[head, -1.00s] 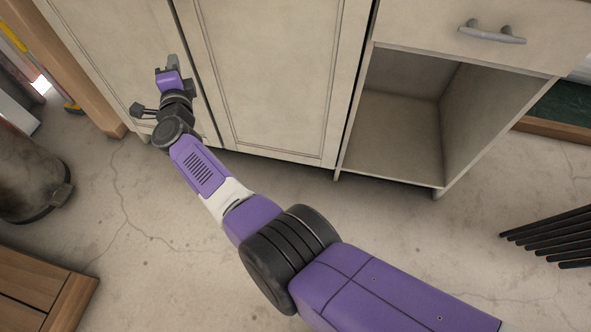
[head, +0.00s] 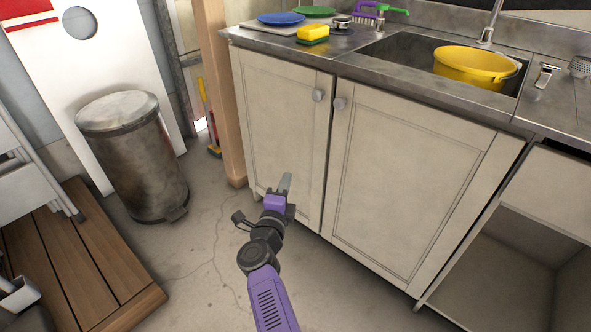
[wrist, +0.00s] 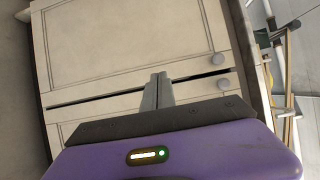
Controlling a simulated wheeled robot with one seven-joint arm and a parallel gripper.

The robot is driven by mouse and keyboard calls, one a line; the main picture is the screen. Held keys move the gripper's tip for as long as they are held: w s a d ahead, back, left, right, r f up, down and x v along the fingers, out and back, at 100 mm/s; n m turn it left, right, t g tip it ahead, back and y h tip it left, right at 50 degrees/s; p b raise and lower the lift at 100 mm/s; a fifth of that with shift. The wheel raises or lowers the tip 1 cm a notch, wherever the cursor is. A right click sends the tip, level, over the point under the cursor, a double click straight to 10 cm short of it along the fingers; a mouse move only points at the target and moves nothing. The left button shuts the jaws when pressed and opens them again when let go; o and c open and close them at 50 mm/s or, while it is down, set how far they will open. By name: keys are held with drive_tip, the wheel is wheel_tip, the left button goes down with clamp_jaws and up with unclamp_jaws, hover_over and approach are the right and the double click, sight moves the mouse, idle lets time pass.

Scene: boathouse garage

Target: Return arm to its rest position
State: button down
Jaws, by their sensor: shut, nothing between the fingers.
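My gripper (head: 285,185) is shut and empty in the head view. It is raised in front of the white cabinet's lower doors, with my purple arm reaching up from the bottom of the picture. In the wrist view the two grey fingers (wrist: 158,90) are together, with the cabinet doors (wrist: 135,45) and their round knobs beyond them. I cannot tell the exact gap between the fingertips and the doors.
The sink counter (head: 355,62) holds a yellow bucket (head: 470,66), a sponge (head: 313,33) and plates. A metal trash bin (head: 135,160) and a wooden slatted platform (head: 75,255) stand left. An open cabinet compartment (head: 500,275) is right. Concrete floor between is clear.

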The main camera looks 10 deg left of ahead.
drive_tip(key=s+d+f+n+t, duration=0.1)
drive_tip(key=s+d+f+n, duration=0.3)
drive_tip(key=d, duration=0.7)
drive_tip(key=s+d+f+n, duration=0.2)
drive_tip(key=s+d+f, duration=0.4)
drive_tip(key=d, duration=0.5)
drive_tip(key=s+d+n, duration=0.2)
drive_tip(key=s+d, duration=0.3)
drive_tip(key=s, duration=0.3)
drive_tip(key=s+d+n+g+y, duration=0.1)
drive_tip(key=s+d+n, duration=0.25)
drive_tip(key=s, duration=0.45)
drive_tip(key=s+d+n, duration=0.2)
drive_tip(key=s+d, duration=0.3)
drive_tip(key=s, duration=0.4)
drive_tip(key=s+d+r+n+g+h, duration=0.1)
drive_tip(key=s+r+n+g, duration=0.1)
drive_tip(key=s+r, duration=0.6)
drive_tip(key=s+r+n+g+h, duration=0.15)
drive_tip(key=s+r, duration=0.35)
drive_tip(key=s, duration=0.6)
wheel_tip(320, 180, up, 25)
drive_tip(key=p, duration=2.4)
drive_tip(key=shift+s+f+n+y, duration=0.15)
drive_tip(key=shift+s+n+y, duration=0.15)
drive_tip(key=shift+y, duration=0.15)
